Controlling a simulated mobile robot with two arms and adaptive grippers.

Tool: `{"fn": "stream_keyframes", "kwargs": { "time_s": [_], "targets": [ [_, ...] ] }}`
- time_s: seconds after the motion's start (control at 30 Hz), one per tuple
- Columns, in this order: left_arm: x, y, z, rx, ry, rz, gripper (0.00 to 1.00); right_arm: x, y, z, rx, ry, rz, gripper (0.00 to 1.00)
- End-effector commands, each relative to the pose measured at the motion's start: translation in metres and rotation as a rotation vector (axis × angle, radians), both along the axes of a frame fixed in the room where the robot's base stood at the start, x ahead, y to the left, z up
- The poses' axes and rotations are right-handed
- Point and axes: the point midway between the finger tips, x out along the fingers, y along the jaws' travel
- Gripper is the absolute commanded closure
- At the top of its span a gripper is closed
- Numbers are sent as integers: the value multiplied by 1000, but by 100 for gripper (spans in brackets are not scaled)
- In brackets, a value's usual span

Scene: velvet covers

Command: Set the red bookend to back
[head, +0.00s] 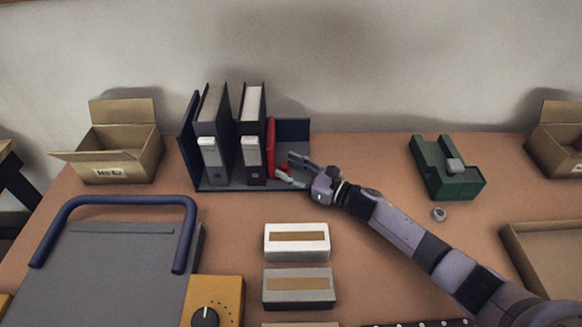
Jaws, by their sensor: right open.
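The red bookend (271,140) stands upright inside the dark blue rack (294,128), just right of the two dark binders (253,120). My right gripper (287,169) reaches in from the right at the front of the rack. Its fingers are open, with the tips close to the bookend's right side. I cannot tell whether they touch it. My left gripper is out of view.
Open cardboard boxes stand at the left (118,146) and far right (560,140). A green device (450,182) sits right of my arm. White (296,226) and grey (282,301) boxes lie in front. The table between rack and green device is mostly clear.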

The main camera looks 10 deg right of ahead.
Motion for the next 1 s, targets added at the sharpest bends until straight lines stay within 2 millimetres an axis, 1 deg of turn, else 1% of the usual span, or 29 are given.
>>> {"fn": "stream_keyframes", "kwargs": {
  "time_s": [0.13,0.77,1.0],
  "targets": [
    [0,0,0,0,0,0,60,0,0,0,0,0,0,58],
    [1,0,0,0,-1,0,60,0,0,0,1,1,0,100],
    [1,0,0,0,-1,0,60,0,0,0,1,1,0,100]
  ]
}}
